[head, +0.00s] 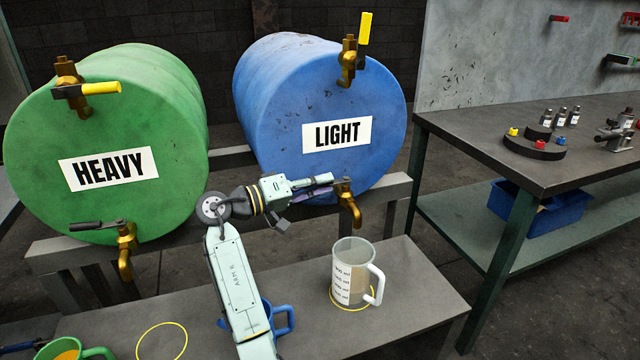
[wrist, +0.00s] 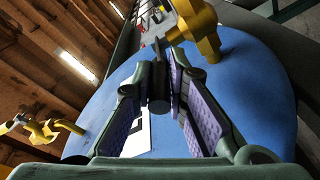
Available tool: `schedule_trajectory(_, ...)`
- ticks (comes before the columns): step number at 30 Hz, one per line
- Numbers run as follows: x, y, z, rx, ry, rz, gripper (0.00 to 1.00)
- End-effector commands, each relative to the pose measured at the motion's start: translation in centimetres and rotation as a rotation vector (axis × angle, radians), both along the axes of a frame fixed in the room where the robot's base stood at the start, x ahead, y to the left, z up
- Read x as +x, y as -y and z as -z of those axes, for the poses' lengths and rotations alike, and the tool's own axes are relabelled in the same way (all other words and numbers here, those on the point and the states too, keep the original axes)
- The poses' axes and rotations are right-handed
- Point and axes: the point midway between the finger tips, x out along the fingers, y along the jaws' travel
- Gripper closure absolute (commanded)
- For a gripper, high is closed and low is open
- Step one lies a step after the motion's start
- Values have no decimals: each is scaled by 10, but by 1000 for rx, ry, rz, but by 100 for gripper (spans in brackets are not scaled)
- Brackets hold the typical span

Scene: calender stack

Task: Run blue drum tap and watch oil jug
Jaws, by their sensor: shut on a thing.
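The blue drum (head: 272,100) has a "LIGHT" label and lies on its side on a stand. Its lower brass tap (head: 350,205) points down over the jug; the tap body also shows in the wrist view (wrist: 200,28). My gripper (head: 322,190) is at this tap, shut on its dark handle (wrist: 158,92), which sits between the purple finger pads. The clear oil jug (head: 341,262) stands upright on the bench, on a yellow ring, below the spout. It has a white scale and handle. A tan patch shows beside the scale; I cannot tell the oil level. No stream is discernible.
The green "HEAVY" drum (head: 180,95) is at left with its own lower tap (head: 126,250). A blue jug (head: 283,318) is partly behind my arm. A green mug (head: 92,352) and an empty yellow ring (head: 161,341) are at front left. A workbench (head: 465,135) stands at right.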

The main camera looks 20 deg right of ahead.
Motion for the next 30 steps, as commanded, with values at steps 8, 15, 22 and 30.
schedule_trajectory(8,0,0,0,0,0,-2,80)
schedule_trajectory(15,0,0,0,0,0,-2,66)
schedule_trajectory(22,0,0,0,0,0,-2,66)
schedule_trajectory(30,-4,-30,0,-1,0,-7,66)
